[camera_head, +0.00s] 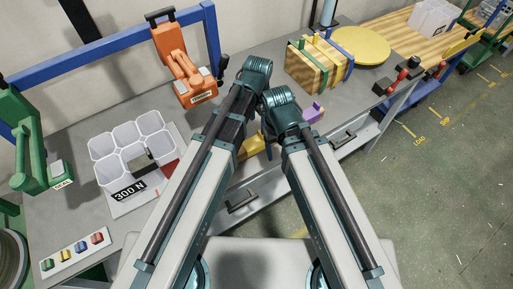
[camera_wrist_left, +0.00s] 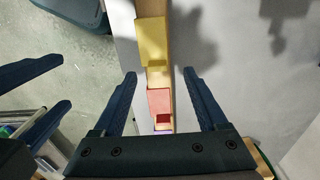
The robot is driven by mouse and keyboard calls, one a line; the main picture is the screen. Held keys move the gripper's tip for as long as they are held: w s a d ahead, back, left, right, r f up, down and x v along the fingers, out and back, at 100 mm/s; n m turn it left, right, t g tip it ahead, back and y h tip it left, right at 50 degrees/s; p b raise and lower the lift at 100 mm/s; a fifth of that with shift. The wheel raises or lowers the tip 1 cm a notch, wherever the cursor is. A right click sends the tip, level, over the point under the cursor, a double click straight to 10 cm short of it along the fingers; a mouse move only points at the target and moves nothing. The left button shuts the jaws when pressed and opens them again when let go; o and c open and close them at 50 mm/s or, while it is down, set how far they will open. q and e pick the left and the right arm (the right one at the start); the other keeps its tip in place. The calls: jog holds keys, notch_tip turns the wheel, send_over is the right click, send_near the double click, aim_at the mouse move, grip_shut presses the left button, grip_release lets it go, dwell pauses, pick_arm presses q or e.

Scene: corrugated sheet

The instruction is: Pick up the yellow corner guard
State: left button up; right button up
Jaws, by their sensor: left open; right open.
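The yellow corner guard (camera_wrist_left: 152,40) sits on a narrow wooden strip in the left wrist view, beyond my left fingertips. A yellow piece that looks like it shows between my arms in the head view (camera_head: 251,145), partly hidden. A red guard (camera_wrist_left: 160,101) and a bit of purple lie nearer along the strip. My left gripper (camera_wrist_left: 159,73) is open and empty, its fingers on either side of the strip. My right gripper (camera_wrist_left: 64,81) is open at the left of that view, apart from the guards.
A purple piece (camera_head: 314,112) lies right of my wrists. Strapped boards (camera_head: 320,65) and a yellow disc (camera_head: 356,46) stand at the back. White bins (camera_head: 103,147), an orange device (camera_head: 181,66) and a green device (camera_head: 31,150) are at the left. Open floor (camera_head: 450,180) lies right.

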aim_at(254, 143)
pick_arm(q)
jog(key=shift+f, duration=0.65)
pick_arm(e)
jog(key=shift+f, duration=0.6)
jog(key=shift+f, duration=0.1)
pick_arm(q)
jog(key=f+b, duration=0.2)
jog(key=d+f+b, duration=0.1)
jog(key=f+b, duration=0.2)
jog(key=shift+f+b, duration=0.15)
jog(key=shift+b, duration=0.2)
pick_arm(e)
notch_tip(254, 143, down, 5)
pick_arm(q)
grip_shut()
